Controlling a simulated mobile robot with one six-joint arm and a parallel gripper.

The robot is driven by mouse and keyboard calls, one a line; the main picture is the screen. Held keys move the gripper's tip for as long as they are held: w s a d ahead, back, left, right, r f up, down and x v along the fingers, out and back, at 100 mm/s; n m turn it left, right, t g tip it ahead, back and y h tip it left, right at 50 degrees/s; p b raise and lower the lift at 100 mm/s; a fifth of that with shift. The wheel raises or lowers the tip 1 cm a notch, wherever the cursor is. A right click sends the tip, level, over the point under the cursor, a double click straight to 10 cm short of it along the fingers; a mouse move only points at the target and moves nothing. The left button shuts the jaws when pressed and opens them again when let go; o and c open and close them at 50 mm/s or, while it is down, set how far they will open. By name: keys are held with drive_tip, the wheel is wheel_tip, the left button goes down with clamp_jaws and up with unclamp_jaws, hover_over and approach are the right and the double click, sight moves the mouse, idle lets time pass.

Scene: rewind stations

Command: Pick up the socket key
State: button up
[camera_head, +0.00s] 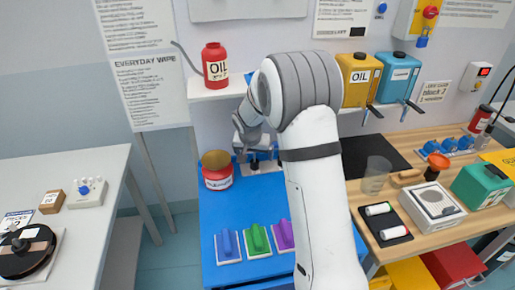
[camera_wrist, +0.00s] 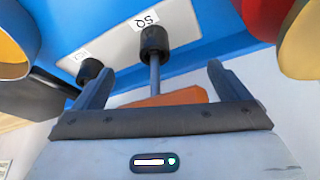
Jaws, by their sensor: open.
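In the wrist view, a key with a black cylindrical head and grey shaft (camera_wrist: 154,42) stands between my gripper's fingers, against a white plate (camera_wrist: 185,22) labelled "SQ". I take it to be the socket key; no finger visibly touches it. My gripper (camera_wrist: 160,72) is open, one finger on each side of the shaft. A second black-headed key (camera_wrist: 90,68) is near the left finger. In the head view, my gripper (camera_head: 258,160) is low over the far part of the blue table (camera_head: 222,215), and my arm hides most of what is there.
Green (camera_head: 257,240), blue (camera_head: 228,246) and purple (camera_head: 284,235) blocks sit at the table's front. An orange part (camera_wrist: 170,97) shows between the fingers. A red oil can (camera_head: 215,66) stands on the shelf above.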

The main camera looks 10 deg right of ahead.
drive_tip(key=c, duration=1)
